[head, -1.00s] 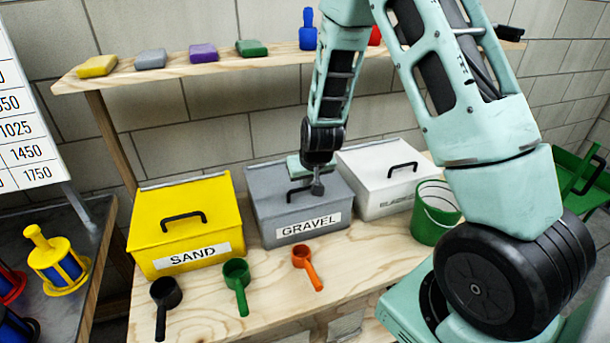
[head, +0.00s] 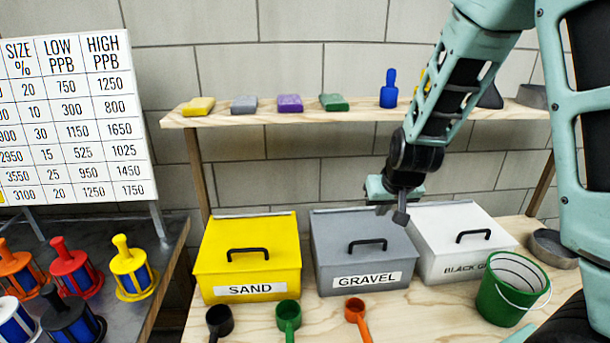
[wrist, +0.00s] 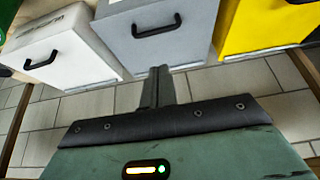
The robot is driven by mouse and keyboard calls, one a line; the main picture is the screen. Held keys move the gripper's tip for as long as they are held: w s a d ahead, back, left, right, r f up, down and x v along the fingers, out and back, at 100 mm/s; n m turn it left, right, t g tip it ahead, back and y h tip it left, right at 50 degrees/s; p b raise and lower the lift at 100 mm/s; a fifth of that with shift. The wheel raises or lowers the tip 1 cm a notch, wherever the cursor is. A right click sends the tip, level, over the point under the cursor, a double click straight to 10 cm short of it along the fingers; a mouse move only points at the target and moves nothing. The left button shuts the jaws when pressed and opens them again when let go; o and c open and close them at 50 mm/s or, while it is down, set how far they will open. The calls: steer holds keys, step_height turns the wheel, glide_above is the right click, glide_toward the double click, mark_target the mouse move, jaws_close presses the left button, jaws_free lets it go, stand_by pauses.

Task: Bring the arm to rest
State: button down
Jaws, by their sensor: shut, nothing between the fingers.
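My arm reaches in from the upper right of the head view. My gripper (head: 401,217) hangs above the right part of the closed grey gravel bin (head: 340,228), near the white bin, and is shut and empty. In the wrist view the fingers (wrist: 158,88) are together with nothing between them. The gravel bin (wrist: 185,30) lies beyond the fingertips there, with the white bin (wrist: 62,50) to its left and the yellow sand bin (wrist: 262,28) to its right. I cannot tell the exact gap between fingers and bin.
All three bins are closed on the wooden bench (head: 300,318). Scoops (head: 288,318) lie in front and a green bucket (head: 512,288) stands at right. A shelf (head: 350,112) with colored blocks and a blue bottle (head: 389,90) is behind. Several filters (head: 132,268) stand left below a number board (head: 80,120).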

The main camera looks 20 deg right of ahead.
steer(key=s+a+r+n+g+y, duration=0.1)
steer(key=s+a+r+n+y, duration=0.15)
steer(key=s+a, duration=0.45)
steer(key=s+a+r+n+g+y, duration=0.1)
steer(key=s+a+n, duration=0.15)
steer(key=a, duration=0.85)
steer(key=s+a+r+n+g, duration=0.1)
steer(key=s+a+n, duration=0.2)
steer(key=s, duration=0.5)
steer(key=s+a+r+n+g+h, duration=0.1)
steer(key=s+a+n+g, duration=0.1)
steer(key=s, duration=0.6)
steer(key=shift+a+n, duration=0.5)
steer(key=shift+a, duration=0.5)
steer(key=shift+r+h, duration=0.1)
steer(key=shift+h, duration=0.15)
